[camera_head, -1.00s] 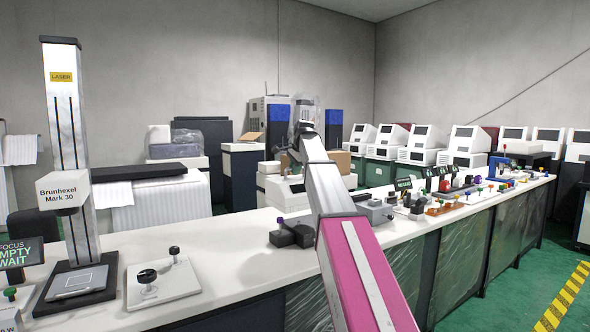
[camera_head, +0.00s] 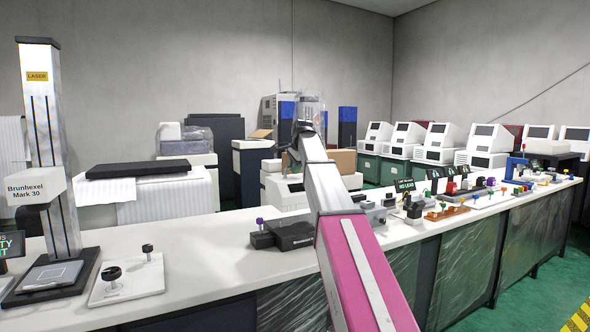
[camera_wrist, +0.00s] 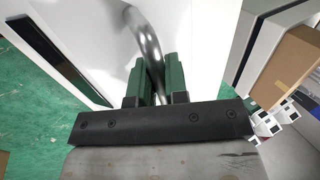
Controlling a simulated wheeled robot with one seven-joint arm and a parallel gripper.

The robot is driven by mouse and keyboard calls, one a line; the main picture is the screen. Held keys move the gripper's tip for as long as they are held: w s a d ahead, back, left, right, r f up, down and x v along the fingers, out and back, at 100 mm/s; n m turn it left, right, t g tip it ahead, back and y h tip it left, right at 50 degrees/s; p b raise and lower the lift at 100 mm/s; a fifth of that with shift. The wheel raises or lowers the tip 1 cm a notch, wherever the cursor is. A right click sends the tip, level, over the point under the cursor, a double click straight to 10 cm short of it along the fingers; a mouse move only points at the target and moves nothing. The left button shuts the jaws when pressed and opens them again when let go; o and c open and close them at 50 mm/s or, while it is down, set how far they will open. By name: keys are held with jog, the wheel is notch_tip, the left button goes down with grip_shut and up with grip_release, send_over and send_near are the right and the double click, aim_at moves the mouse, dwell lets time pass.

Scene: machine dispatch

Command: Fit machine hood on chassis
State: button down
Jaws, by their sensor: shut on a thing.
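My gripper (camera_wrist: 152,85) is shut on a curved bare-metal handle (camera_wrist: 148,38), with one green finger on each side of it. The handle stands at a white panelled body (camera_wrist: 105,45) with a long dark slot, seen from close up; it looks like the machine hood. In the head view my arm reaches away over the bench and its wrist (camera_head: 304,130) hides most of what it holds. A white machine (camera_head: 282,194) shows behind the arm, beyond the bench. I cannot tell which body is the chassis.
A long white bench (camera_head: 205,250) crosses in front, with a laser column (camera_head: 50,150), a black device (camera_head: 290,236) and several small tools. A row of white machines (camera_head: 437,142) stands at the back right. A cardboard box (camera_wrist: 290,65) shows right of the gripper. Green floor is clear at right.

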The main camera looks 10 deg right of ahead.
aim_at(296, 177)
jog(key=shift+f, duration=4.5)
jog(key=c, duration=1.1)
grip_release()
jog(key=shift+o, duration=0.2)
jog(key=v, duration=1)
jog(key=shift+r, duration=0.45)
